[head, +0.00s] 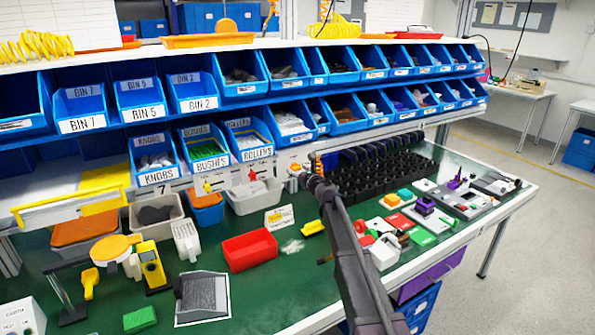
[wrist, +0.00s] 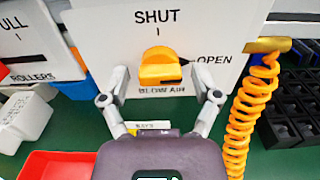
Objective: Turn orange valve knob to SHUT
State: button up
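The orange valve knob (wrist: 160,68) is on a white panel (wrist: 112,28) in the wrist view. SHUT is printed above it with a tick, and OPEN to its right with a short line. A dark, roughly horizontal mark shows on the knob's lower face, nearer its right side. My gripper (wrist: 161,84) is open, with one finger on each side of the knob and visible gaps between. I cannot tell how deep the fingertips reach. In the head view my gripper (head: 306,178) is at the panel under the bin shelves, and it hides most of the knob.
An orange coiled air hose (wrist: 250,105) hangs from a brass fitting close to my right finger. Black bins (wrist: 287,122) stand further right. A red tray (wrist: 60,165) lies below left. In the head view, blue bins (head: 208,157) overhang the green bench (head: 330,272).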

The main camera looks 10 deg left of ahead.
jog(key=c, duration=0.8)
jog(key=shift+n, duration=0.3)
jog(key=n, duration=0.3)
jog(key=shift+n, duration=0.4)
jog(key=n, duration=0.4)
jog(key=shift+n, duration=0.3)
jog(key=n, duration=0.4)
jog(key=shift+w+n, duration=0.1)
jog(key=shift+n, duration=2.4)
